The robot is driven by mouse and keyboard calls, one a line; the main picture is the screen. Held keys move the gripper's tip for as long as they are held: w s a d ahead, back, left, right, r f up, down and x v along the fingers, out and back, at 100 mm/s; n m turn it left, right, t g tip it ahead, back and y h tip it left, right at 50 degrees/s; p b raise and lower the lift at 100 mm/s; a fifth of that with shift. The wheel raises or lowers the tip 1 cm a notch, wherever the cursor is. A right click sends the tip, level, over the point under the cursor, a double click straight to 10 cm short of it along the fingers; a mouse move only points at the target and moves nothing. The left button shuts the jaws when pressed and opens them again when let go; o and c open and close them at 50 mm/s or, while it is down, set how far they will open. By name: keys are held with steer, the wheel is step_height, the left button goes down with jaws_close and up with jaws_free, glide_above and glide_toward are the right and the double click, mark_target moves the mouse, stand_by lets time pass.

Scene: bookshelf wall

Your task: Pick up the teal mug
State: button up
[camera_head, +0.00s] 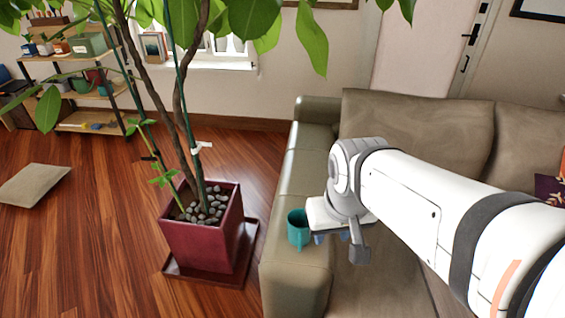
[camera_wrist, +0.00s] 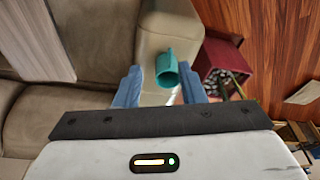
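The teal mug (camera_head: 298,230) stands on the left armrest of the sofa, just left of my gripper in the head view. In the wrist view the mug (camera_wrist: 167,70) lies ahead, between the lines of my two blue fingers and a little beyond or level with their tips; its exact depth is hard to tell. My gripper (camera_wrist: 160,88) is open, with a finger on each side of the mug. In the head view my gripper (camera_head: 330,237) is partly hidden behind my wrist. I cannot see any contact between fingers and mug.
The beige sofa (camera_head: 420,125) fills the right, with its armrest (camera_head: 285,275) under the mug. A potted plant in a dark red pot (camera_head: 205,245) stands on the wooden floor left of the armrest, its leaves hanging high. A cushion (camera_head: 33,184) lies on the floor farther left.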

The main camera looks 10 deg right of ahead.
mark_target(300, 224)
steer(key=shift+a, duration=0.15)
steer(key=shift+o, duration=0.8)
steer(key=shift+f, duration=0.1)
steer(key=o, duration=0.6)
steer(key=w+f+n+b, duration=0.1)
steer(key=w+f+b, duration=0.6)
steer(key=f+b, duration=0.1)
steer(key=shift+w+a+t+y+b, duration=0.25)
steer(key=shift+a+t+y+b, duration=0.05)
steer(key=shift+b, duration=0.15)
steer(key=o, duration=0.5)
steer(key=shift+n+t, duration=0.6)
steer(key=w+f+b, duration=0.2)
steer(key=w+f, duration=0.1)
steer(key=w+f+b, duration=0.3)
steer(key=w, duration=0.1)
steer(key=w+f+b, duration=0.3)
steer(key=shift+w+d+f, duration=0.25)
steer(key=shift+d, duration=0.15)
steer(key=shift+w+a+b+x, duration=0.15)
steer(key=shift+b+x, duration=0.3)
steer(key=shift+x, duration=1.35)
steer(key=shift+w+a+b+x, duration=0.15)
steer(key=shift+b+x, duration=0.3)
steer(key=shift+x, duration=1.35)
